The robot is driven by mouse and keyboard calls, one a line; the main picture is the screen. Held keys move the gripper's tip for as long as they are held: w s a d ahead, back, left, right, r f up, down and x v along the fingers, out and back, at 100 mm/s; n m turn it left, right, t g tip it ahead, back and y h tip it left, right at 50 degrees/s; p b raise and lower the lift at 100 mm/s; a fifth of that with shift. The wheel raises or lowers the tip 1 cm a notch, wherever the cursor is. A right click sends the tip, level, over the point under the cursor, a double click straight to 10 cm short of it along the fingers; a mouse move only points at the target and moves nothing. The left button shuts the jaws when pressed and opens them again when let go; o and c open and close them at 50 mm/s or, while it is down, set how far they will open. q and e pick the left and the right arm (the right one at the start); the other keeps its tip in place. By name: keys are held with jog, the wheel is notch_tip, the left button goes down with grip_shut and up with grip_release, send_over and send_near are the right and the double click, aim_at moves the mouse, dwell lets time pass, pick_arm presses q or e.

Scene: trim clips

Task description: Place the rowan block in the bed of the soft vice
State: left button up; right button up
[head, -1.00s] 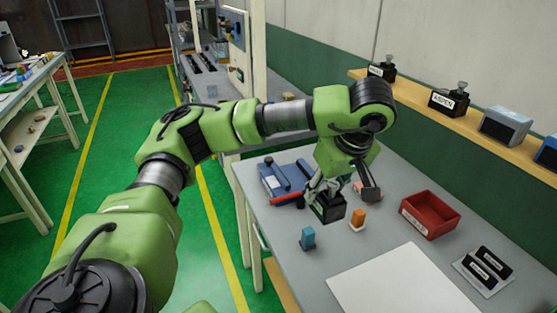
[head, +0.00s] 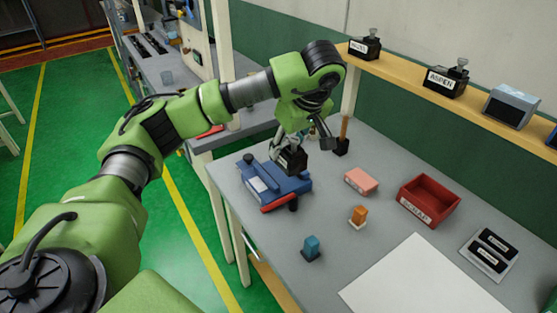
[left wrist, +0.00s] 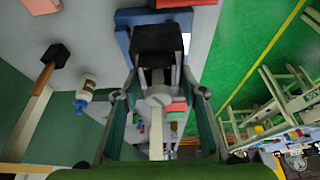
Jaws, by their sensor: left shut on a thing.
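The left gripper (head: 290,143) is shut on a black block (head: 292,161), which hangs upright below the fingers. In the left wrist view the fingers (left wrist: 160,97) close around a round grey knob on the black block (left wrist: 157,40). I cannot read a name on the held block. The blue soft vice (head: 262,185), with a red handle (head: 279,203), lies on the grey bench. The block is over the vice's back right part and hides some of it. I cannot tell whether block and vice touch. The right gripper is not in view.
Right of the vice are a pink block (head: 361,181), an upright wooden-handled tool (head: 343,135), an orange piece (head: 358,214), a blue piece (head: 312,246) and a red tray (head: 428,203). A wooden shelf (head: 400,74) carries black blocks, one labelled ASPEN (head: 446,80).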

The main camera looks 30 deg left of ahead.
pick_arm(q)
jog(key=w+a+f, duration=0.1)
jog(key=f, duration=0.1)
jog(key=w+a+f+p, duration=0.1)
jog(key=w+a+f, duration=0.2)
jog(key=a+f, duration=0.1)
jog(key=shift+w, duration=0.15)
jog(key=p+x, duration=0.2)
jog(key=x, duration=0.1)
jog(key=shift+d+f, duration=0.1)
jog(key=shift+d, duration=0.2)
jog(key=shift+f, duration=0.45)
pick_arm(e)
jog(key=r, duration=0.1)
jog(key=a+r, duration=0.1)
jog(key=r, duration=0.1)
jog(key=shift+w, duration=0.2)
pick_arm(q)
jog(key=shift+f, duration=0.1)
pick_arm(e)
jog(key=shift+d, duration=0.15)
pick_arm(q)
jog(key=o, duration=1.2)
